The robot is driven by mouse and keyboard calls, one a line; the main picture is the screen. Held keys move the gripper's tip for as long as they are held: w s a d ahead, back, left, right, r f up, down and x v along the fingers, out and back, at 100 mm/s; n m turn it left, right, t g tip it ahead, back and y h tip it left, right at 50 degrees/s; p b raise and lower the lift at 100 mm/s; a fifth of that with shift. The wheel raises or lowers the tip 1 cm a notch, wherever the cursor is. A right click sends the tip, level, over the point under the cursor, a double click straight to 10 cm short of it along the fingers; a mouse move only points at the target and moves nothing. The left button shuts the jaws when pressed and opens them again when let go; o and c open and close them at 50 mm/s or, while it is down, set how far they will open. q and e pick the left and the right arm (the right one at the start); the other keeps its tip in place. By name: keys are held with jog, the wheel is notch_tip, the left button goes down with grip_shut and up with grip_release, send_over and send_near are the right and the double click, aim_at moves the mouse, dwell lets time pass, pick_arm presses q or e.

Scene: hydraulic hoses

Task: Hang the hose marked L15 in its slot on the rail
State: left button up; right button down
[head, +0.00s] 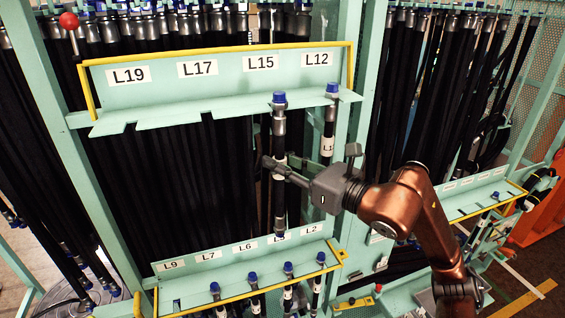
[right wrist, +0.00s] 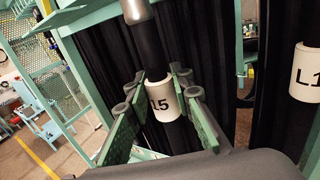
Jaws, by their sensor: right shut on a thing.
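The hose marked L15 (head: 280,140) is upright, with a blue cap on a grey fitting, below the L15 label (head: 261,63) on the upper rail (head: 190,108). Its top overlaps the rail's front edge; I cannot tell whether it is in the slot. My right gripper (head: 274,168) is shut on the hose, well below the cap. In the right wrist view the gripper's fingers (right wrist: 152,88) stand on both sides of the hose's white tag (right wrist: 163,102), which reads partly as "15". My left gripper is not in view.
Hose L12 (head: 329,120) hangs close on the right, its cap above the rail. The L19 and L17 places are empty. A lower rail (head: 190,268) holds several capped short hoses. Dark hoses hang behind. A green post (head: 368,70) stands to the right.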

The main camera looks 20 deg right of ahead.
jog(key=shift+w+a+f+p, duration=0.15)
jog(key=shift+w+p, duration=0.2)
jog(key=shift+w, duration=1.75)
jog(key=c, duration=1.7)
grip_release()
jog(key=shift+o, duration=0.4)
jog(key=shift+f, duration=0.1)
jog(key=v, duration=1.2)
